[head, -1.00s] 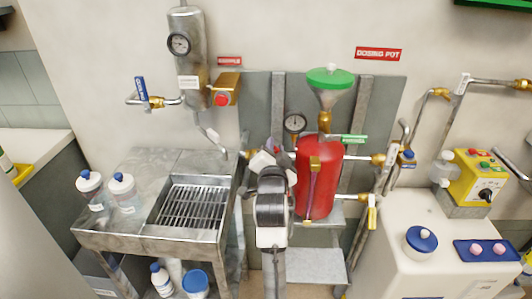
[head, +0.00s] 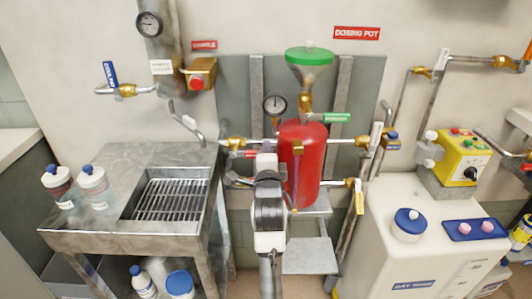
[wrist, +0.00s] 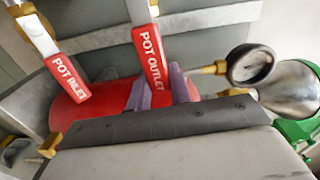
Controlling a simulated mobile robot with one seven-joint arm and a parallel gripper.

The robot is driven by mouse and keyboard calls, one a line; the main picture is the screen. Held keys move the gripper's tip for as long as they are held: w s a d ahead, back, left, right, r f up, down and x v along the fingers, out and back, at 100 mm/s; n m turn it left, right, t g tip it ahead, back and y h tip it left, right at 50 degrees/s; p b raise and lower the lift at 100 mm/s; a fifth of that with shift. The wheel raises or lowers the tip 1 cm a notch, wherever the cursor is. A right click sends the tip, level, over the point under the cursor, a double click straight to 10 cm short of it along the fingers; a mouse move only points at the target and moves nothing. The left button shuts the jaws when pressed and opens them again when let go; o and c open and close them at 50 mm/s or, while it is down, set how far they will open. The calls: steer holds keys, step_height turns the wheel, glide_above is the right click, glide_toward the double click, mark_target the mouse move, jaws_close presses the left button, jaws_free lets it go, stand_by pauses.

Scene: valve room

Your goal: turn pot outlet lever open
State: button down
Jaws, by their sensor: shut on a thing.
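The pot outlet lever (wrist: 152,56) is a red handle with white lettering on a metal stem in the wrist view. My gripper (wrist: 158,85) has its purple fingers on both sides of the lever's lower end and is shut on it. The red dosing pot (head: 303,165) stands behind my arm in the head view, with a green funnel lid (head: 309,56) above it. The red pot inlet lever (wrist: 70,77) is left of the outlet lever in the wrist view, apart from my fingers.
A pressure gauge (wrist: 250,65) is close to the right of my fingers in the wrist view. A steel sink with a grate (head: 172,200) is left of my arm. A white tank (head: 425,262) stands at the right. A yellow-handled valve (head: 359,197) is at the pot's lower right.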

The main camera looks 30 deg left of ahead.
steer(key=shift+f+m, duration=0.3)
steer(key=shift+f, duration=0.05)
stand_by(0.3)
steer(key=c, duration=1.3)
jaws_free()
steer(key=shift+o, duration=0.2)
steer(key=p+v, duration=0.3)
steer(key=v, duration=0.8)
steer(key=shift+s+r, duration=0.25)
steer(key=shift+r, duration=0.1)
steer(key=shift+f+p+v, duration=0.2)
steer(key=shift+p+v, duration=1)
steer(key=shift+p, duration=1.85)
